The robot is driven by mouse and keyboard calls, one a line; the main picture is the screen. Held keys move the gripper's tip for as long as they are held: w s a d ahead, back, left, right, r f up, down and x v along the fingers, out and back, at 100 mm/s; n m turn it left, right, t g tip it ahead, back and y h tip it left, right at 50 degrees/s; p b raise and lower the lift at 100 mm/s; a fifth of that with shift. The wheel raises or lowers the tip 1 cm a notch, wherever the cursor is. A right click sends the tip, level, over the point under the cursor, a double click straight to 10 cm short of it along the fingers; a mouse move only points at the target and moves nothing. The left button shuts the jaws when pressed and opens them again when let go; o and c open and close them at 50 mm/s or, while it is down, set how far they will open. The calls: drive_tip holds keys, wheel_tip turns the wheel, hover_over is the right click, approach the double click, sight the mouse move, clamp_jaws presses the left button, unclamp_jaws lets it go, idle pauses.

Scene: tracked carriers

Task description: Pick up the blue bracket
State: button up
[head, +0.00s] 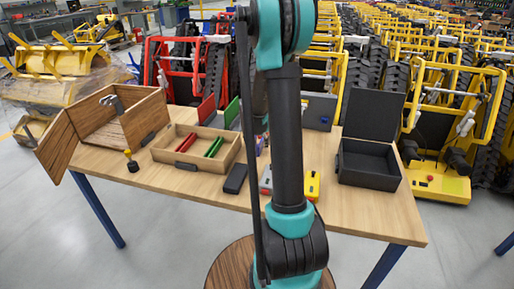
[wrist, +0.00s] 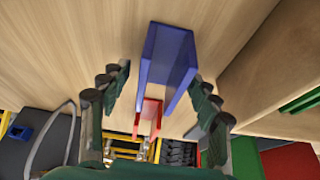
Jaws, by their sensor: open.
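The blue bracket (wrist: 168,52) lies on the wooden table in the wrist view, a channel-like piece with raised sides. My gripper (wrist: 160,78) is open, with one finger on each side of the bracket's near end. The fingers look apart from it; whether either touches it I cannot tell. In the head view my arm stands in front of the middle of the table and hides the gripper; I cannot make out the bracket clearly there.
A red bracket (wrist: 150,116) lies close beyond the blue one. On the table (head: 225,198) stand a wooden tray (head: 165,158) holding red and green pieces, an open wooden box (head: 150,118), a yellow piece (head: 312,184) and an open black case (head: 372,180).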

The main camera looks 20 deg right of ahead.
clamp_jaws()
idle(0.4)
drive_tip(key=shift+r, duration=0.1)
